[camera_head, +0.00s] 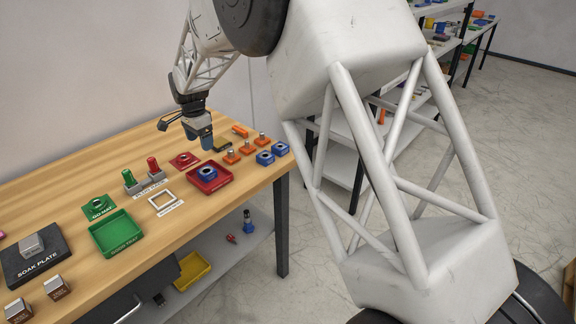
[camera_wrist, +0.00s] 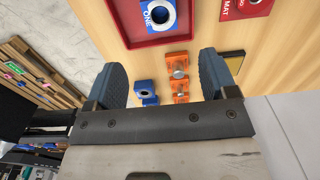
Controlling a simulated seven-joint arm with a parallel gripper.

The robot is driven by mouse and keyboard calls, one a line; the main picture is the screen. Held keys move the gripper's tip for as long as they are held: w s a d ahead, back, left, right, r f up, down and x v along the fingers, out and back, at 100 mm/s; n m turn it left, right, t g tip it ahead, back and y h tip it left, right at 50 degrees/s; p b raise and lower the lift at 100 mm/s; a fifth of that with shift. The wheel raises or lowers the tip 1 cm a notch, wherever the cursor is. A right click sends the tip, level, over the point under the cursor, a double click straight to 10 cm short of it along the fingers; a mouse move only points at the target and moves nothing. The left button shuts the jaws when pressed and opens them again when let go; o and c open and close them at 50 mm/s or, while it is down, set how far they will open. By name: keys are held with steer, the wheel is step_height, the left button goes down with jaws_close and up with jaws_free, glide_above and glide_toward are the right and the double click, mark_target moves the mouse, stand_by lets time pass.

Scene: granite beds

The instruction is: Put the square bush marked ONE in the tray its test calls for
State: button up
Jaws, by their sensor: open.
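The blue square bush marked ONE (camera_wrist: 157,14) lies in the red tray (camera_wrist: 134,40), its round bore facing up. In the head view the bush (camera_head: 207,174) sits inside the same red tray (camera_head: 222,180). My gripper (camera_wrist: 161,78) is open and empty, above the table behind the tray; it also shows in the head view (camera_head: 200,140). The green tray (camera_head: 116,234) is empty, left of the red one. Green (camera_head: 127,176) and red (camera_head: 152,164) plug gauges stand in a grey rack (camera_head: 148,186). A green mat (camera_head: 98,208) and a red mat (camera_head: 185,160) each hold a ring-like piece.
A white square outline (camera_head: 163,199) lies between the trays. Two other blue bushes (camera_head: 265,158) and several orange fixtures (camera_head: 231,156) stand near the table's right end. A soak plate (camera_head: 35,262) with a grey block is at left. A yellow tray (camera_head: 192,270) is on the lower shelf.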

steer(key=shift+r, duration=0.1)
steer(key=s+d+r+n, duration=0.1)
steer(key=s+d+r, duration=0.45)
steer(key=d, duration=0.25)
steer(key=s+d+r+n+t, duration=0.1)
steer(key=s+d+r+n, duration=0.1)
steer(key=s+d+r, duration=0.5)
steer(key=s+d+r+n, duration=0.15)
steer(key=s+d, duration=0.35)
steer(key=d, duration=0.5)
steer(key=s+d+f+n, duration=0.1)
steer(key=s+d, duration=0.4)
steer(key=s, duration=0.5)
steer(key=s+d+n+t, duration=0.1)
steer(key=s+d+n, duration=0.1)
steer(key=s+d, duration=0.4)
steer(key=s+d+f+n, duration=0.1)
steer(key=s+d, duration=0.4)
steer(key=s, duration=0.9)
steer(key=shift+d+f+t, duration=0.3)
steer(key=shift+d+f, duration=0.05)
steer(key=shift+s, duration=0.1)
